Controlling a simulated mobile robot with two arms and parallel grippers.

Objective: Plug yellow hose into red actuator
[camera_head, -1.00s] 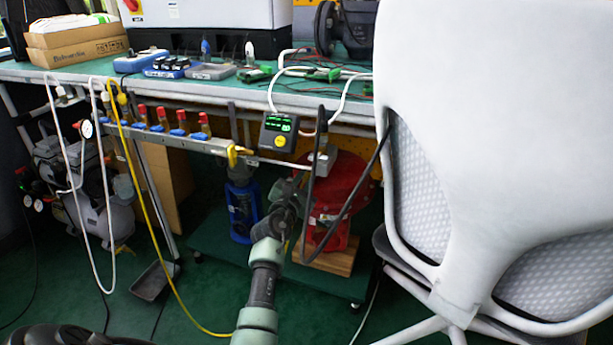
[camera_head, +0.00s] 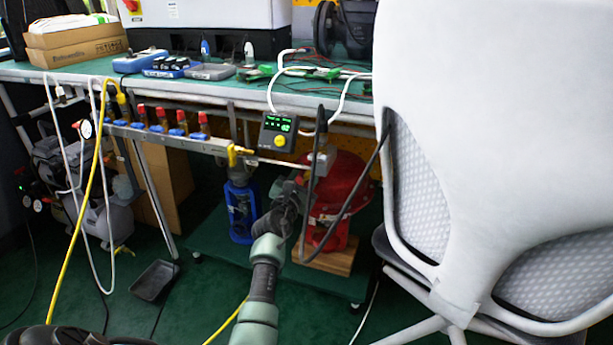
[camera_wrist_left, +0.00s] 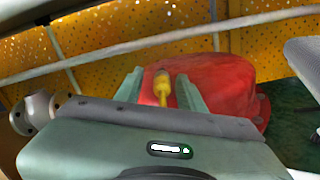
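The red actuator (camera_head: 343,180) stands on a wooden block on the low green platform under the bench; in the left wrist view it is the red body (camera_wrist_left: 225,85) beyond my fingers. My left gripper (camera_head: 298,182) is close in front of its left side. In the left wrist view its two fingers (camera_wrist_left: 161,76) stand apart, with visible gaps around a yellow hose fitting (camera_wrist_left: 162,88) between them. The fitting appears against the red body; I cannot tell if it is seated. The yellow hose (camera_head: 72,245) hangs from the manifold and reappears behind my left forearm. My right gripper is not in view.
A white chair (camera_head: 470,120) blocks the right side. A metal manifold (camera_head: 190,141) with several red-and-blue valves runs under the bench edge. A black cable loops before the actuator. A blue unit (camera_head: 241,210) stands left of it. A grey tray (camera_head: 155,280) lies on the floor.

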